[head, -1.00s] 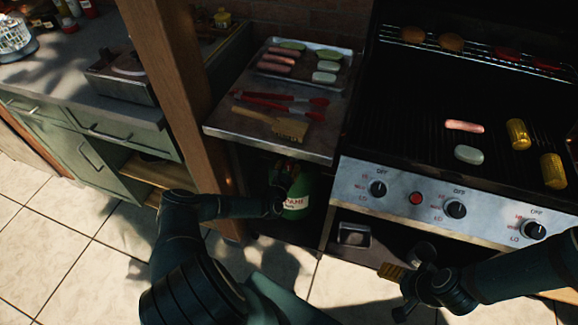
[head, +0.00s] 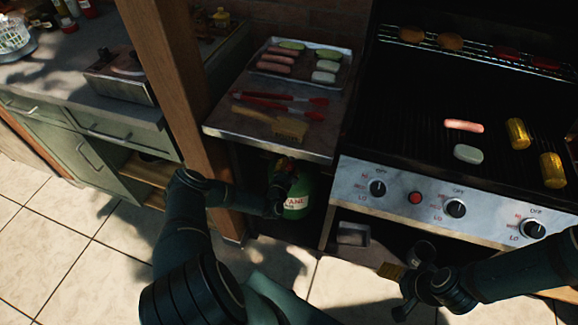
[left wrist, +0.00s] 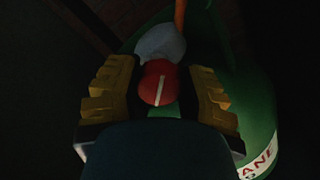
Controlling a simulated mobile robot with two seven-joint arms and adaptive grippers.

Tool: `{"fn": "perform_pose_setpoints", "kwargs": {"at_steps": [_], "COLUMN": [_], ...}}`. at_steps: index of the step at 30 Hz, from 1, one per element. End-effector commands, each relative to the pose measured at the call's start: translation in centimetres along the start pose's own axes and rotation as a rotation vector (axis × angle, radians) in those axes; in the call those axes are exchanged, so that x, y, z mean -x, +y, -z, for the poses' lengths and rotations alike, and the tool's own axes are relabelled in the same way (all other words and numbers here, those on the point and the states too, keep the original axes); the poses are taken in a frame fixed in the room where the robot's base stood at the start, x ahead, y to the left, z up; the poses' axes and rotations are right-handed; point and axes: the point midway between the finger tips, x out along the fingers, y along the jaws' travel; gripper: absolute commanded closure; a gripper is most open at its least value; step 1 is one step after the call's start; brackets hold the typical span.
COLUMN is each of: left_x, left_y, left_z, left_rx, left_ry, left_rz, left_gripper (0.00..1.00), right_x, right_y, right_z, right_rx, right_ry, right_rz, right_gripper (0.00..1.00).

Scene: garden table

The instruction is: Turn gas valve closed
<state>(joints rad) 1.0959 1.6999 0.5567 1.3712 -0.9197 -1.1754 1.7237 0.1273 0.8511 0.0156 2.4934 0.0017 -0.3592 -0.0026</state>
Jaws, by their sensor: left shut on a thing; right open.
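A green gas bottle (head: 297,203) with a white label stands in the dark space under the side shelf, left of the grill. In the left wrist view, its red round valve knob (left wrist: 158,82) with a white line sits between the yellow-padded fingers of my left gripper (left wrist: 160,92). The line is nearly upright in that view, tilted slightly. The left gripper is shut on the knob. In the head view, the left gripper (head: 284,174) is at the top of the bottle, dark and partly hidden. My right gripper (head: 394,290) is open and empty in front of the grill.
The side shelf (head: 225,125) above the bottle holds a food tray (head: 343,82), red tongs (head: 290,97) and a brush (head: 290,128). The grill's control panel (head: 400,205) is on the right.

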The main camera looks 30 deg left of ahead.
Motion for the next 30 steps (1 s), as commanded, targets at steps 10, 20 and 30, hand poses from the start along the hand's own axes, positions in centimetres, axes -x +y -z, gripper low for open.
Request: {"fn": "perform_pose_setpoints", "kwargs": {"at_steps": [10, 20, 30], "left_x": [-0.21, -0.24, -0.23], "left_y": [0.03, -0.02, -0.05], "left_z": [-0.13, -0.10, -0.07], "left_rx": [-0.325, -0.562, -0.676], "left_ry": [-0.003, -0.003, -0.003], "left_rz": [-0.004, -0.005, -0.006], "left_gripper": [0.95, 0.95, 0.95], "right_x": [0.00, 0.00, 0.00], "right_y": [0.00, 0.00, 0.00], "right_z": [0.00, 0.00, 0.00], "right_rx": [0.000, 0.000, 0.000], "right_ry": [0.000, 0.000, 0.000], "right_rz": [0.000, 0.000, 0.000], "right_gripper": [0.28, 0.28, 0.28]}}
